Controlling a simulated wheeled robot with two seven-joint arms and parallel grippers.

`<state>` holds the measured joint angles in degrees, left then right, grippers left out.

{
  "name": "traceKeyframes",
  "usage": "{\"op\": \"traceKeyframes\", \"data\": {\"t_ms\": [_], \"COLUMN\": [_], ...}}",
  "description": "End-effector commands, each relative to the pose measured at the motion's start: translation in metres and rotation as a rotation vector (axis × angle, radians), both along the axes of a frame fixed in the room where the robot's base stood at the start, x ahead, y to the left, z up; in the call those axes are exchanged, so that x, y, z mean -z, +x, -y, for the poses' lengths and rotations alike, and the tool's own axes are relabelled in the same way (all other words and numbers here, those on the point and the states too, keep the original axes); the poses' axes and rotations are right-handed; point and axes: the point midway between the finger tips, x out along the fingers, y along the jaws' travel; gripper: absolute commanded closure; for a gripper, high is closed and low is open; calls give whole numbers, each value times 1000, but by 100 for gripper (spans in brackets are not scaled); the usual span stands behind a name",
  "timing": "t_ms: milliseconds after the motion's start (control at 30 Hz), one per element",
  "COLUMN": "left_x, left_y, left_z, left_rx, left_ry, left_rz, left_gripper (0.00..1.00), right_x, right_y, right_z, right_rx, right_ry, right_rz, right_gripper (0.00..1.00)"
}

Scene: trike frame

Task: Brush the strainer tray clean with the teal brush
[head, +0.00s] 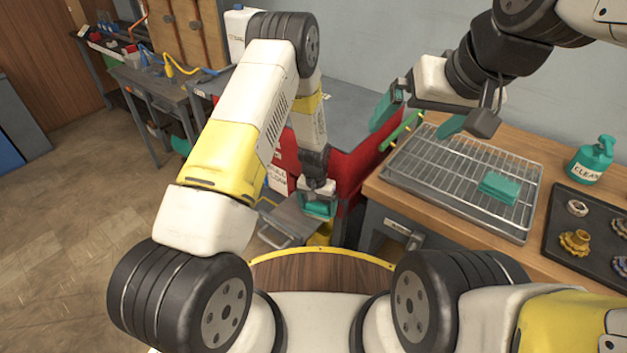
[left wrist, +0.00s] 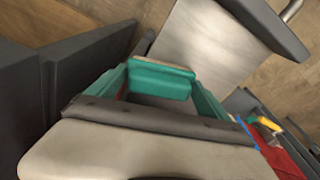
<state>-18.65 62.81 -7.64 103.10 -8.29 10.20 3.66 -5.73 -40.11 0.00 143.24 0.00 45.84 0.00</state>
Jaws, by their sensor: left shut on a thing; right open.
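The strainer tray (head: 402,181), a metal pan with a wire rack, lies on the wooden bench at right. A teal block (head: 499,187) rests on its rack near the right end; its bristles, if any, do not show. My left gripper (head: 318,205) hangs low, left of the bench and away from the tray. It is shut on a teal piece with a tan edge, seen between the fingers in the left wrist view (left wrist: 160,82); I cannot tell whether this is the brush. My right gripper (head: 420,113) is open and empty above the tray's far left part, its teal fingers wide apart.
A teal spray bottle (head: 590,161) and a dark tray (head: 555,228) with metal parts stand on the bench's right. A red cabinet (head: 362,165) is beside the bench. A grey panel with a metal handle (head: 288,222) is below my left gripper. Floor at left is clear.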

Motion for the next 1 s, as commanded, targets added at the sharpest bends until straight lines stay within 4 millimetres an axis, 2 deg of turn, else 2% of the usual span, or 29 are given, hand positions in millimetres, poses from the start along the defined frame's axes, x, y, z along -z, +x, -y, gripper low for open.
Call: {"op": "traceKeyframes", "data": {"t_ms": [400, 1000], "left_x": [-5, -60], "left_y": [-1, 0], "left_z": [4, 4], "left_rx": [-2, -1], "left_ry": [-1, -2], "left_rz": [6, 8], "left_gripper": [57, 57], "right_x": [0, 0], "right_y": [0, 0], "right_z": [0, 0], "right_rx": [0, 0], "right_ry": [0, 0], "right_rz": [0, 0], "right_gripper": [0, 0]}}
